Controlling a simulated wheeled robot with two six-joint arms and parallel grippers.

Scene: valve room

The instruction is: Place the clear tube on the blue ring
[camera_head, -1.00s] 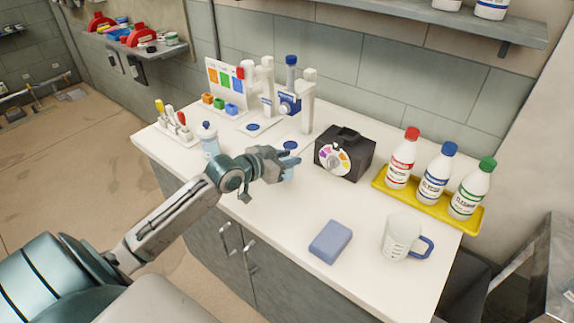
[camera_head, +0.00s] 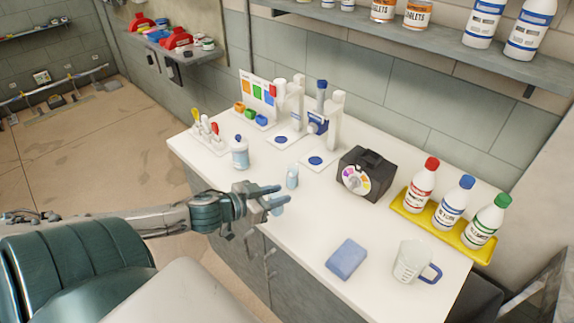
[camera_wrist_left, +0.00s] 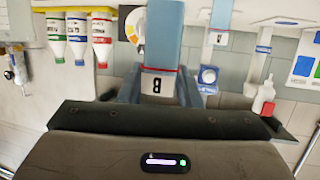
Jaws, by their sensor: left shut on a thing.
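My left gripper (camera_head: 276,198) is shut on a pale blue, clear-looking tube (camera_head: 277,208), held above the counter's front edge. The left wrist view, which is upside down, shows the held tube (camera_wrist_left: 165,40) between the fingers, with a white label marked B. Two blue round marks lie on white plates: one (camera_head: 316,161) in front of the right stand, one (camera_head: 280,140) further left. Both are apart from the held tube. I cannot tell their ring shape. My right gripper is out of view.
A yellow tray (camera_head: 418,216) holds bottles. A blue sponge (camera_head: 347,259) and a measuring jug (camera_head: 411,263) are at the front right.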

